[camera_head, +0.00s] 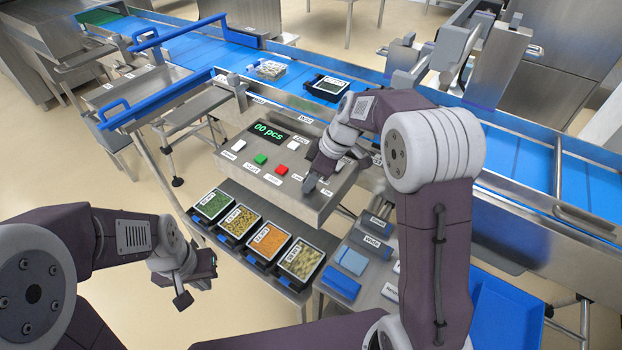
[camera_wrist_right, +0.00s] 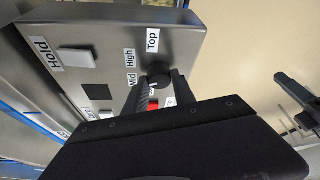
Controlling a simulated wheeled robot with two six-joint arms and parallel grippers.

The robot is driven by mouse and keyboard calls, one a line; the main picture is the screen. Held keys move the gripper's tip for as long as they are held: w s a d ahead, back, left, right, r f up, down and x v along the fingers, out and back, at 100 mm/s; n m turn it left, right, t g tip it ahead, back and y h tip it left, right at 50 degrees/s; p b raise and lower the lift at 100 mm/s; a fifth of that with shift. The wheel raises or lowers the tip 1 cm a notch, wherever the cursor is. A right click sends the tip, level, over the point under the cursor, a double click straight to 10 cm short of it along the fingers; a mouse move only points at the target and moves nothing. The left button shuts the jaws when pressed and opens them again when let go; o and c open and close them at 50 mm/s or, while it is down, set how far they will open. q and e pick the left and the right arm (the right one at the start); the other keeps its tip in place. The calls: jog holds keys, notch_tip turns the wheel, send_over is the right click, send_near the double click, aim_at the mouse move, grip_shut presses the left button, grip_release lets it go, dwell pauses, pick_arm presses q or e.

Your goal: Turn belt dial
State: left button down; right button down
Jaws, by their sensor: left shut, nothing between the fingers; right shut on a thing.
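The belt dial (camera_wrist_right: 158,73) is a round black knob on the grey control panel (camera_head: 262,187). In the right wrist view, labels Top, High and Mid stand around it, and a further label is partly hidden by my finger. My right gripper (camera_wrist_right: 154,88) is shut on the dial, with one finger on each side. In the head view my right gripper (camera_head: 311,181) reaches down to the panel's right front, and the arm hides most of the dial. The dial's pointer cannot be made out. My left gripper (camera_head: 192,293) is shut and empty, low at the left.
The panel carries a 00 pcs display (camera_head: 269,130), a green button (camera_head: 260,159), a red button (camera_head: 281,170) and white buttons. Several filled trays (camera_head: 268,243) stand below. A blue conveyor (camera_head: 228,64) with two trays runs behind.

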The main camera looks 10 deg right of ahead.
jog(key=m+t, duration=0.1)
jog(key=m, duration=0.1)
jog(key=shift+r+m+h, duration=0.15)
jog(key=shift+m+h, duration=0.15)
jog(key=shift+a+m, duration=0.1)
jog(key=shift+m, duration=0.7)
jog(key=m+t+h+p, duration=0.1)
jog(key=m+p, duration=0.1)
jog(key=shift+r+m, duration=0.15)
jog(key=shift+m, duration=0.25)
jog(key=shift+m+h+p, duration=0.4)
jog(key=shift+m+p, duration=0.3)
jog(key=shift+m, duration=0.1)
jog(key=c, duration=1.3)
grip_release()
jog(key=shift+o, duration=1.3)
jog(key=shift+s+f, duration=0.15)
jog(key=shift+f, duration=0.05)
